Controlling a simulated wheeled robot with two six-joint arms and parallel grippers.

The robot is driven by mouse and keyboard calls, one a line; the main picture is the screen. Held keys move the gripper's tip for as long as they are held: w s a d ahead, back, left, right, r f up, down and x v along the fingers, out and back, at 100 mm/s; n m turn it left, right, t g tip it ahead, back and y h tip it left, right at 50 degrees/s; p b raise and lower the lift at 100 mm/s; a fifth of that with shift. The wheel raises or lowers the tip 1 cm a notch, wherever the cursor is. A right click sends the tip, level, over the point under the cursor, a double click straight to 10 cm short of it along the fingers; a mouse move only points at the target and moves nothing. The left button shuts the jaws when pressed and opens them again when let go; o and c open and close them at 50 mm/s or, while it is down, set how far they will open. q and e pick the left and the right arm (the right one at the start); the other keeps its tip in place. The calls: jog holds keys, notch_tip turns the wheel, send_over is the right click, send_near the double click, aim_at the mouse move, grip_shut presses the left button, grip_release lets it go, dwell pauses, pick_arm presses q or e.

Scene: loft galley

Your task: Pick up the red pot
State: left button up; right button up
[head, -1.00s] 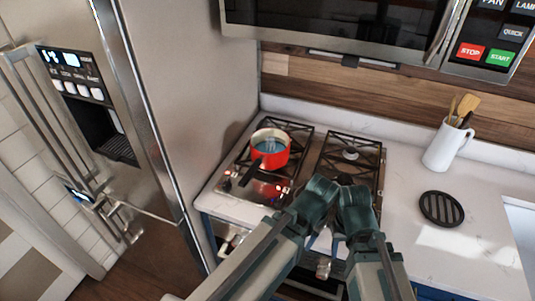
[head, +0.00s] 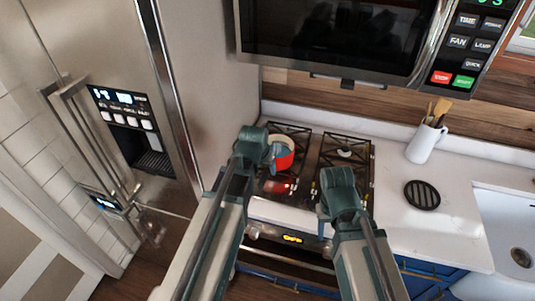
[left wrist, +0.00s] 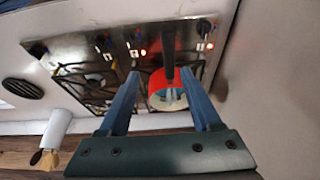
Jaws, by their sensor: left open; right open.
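The red pot (head: 286,162) stands on the left rear part of the stove (head: 318,180) in the head view, partly hidden by my left gripper (head: 274,156). In the left wrist view, the red pot (left wrist: 158,80) shows between the two open blue fingers of my left gripper (left wrist: 160,76), its dark handle (left wrist: 168,60) pointing up the picture. The fingers have not closed on it, and I cannot tell whether they touch it. My right gripper (head: 324,208) is open and empty in front of the stove's right side.
A microwave (head: 335,40) hangs above the stove. The fridge (head: 185,70) stands close on the left. A white jug with utensils (head: 423,144) and a round black trivet (head: 422,194) are on the counter to the right, beside a sink (head: 505,225).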

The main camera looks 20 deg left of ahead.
pick_arm(q)
jog(key=a+r, duration=0.1)
jog(key=b, duration=0.7)
send_near(265, 175)
jog(key=f, duration=0.4)
jog(key=shift+w+d+f, duration=0.25)
jog(key=shift+f, duration=0.05)
jog(key=shift+w+f+b, duration=0.25)
jog(key=shift+b, duration=0.2)
pick_arm(e)
notch_tip(265, 175, down, 7)
jog(key=shift+f, duration=0.2)
jog(key=shift+s+a, duration=0.1)
pick_arm(q)
jog(key=b+x, duration=0.4)
jog(key=x, duration=0.1)
jog(key=shift+w+a+b, duration=0.2)
jog(key=shift+w+b, duration=0.15)
jog(key=shift+w, duration=0.05)
pick_arm(e)
notch_tip(265, 175, down, 4)
jog(key=shift+f, duration=0.2)
pick_arm(q)
grip_shut()
